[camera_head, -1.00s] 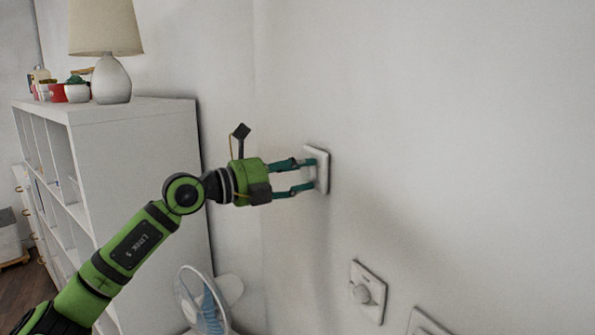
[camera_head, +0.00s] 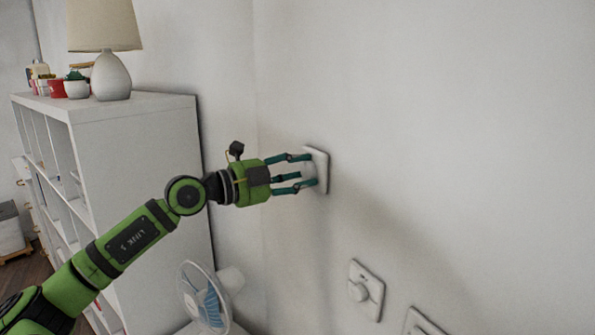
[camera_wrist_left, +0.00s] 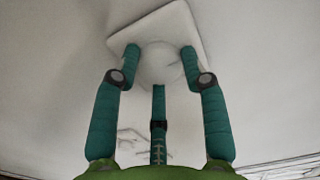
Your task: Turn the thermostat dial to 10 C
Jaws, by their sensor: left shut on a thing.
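The thermostat is a white square plate (camera_head: 321,168) on the wall, with a round white dial (camera_wrist_left: 160,64) at its middle in the left wrist view. My left gripper (camera_head: 312,170) reaches it from the left. In the left wrist view its teal fingers (camera_wrist_left: 160,62) sit around the dial, and the gripper is shut on it. The dial's scale and its setting are too blurred to read. My right gripper is not in view.
A white shelf (camera_head: 140,165) with a lamp (camera_head: 113,75) stands left. A fan (camera_head: 203,300) is below my arm.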

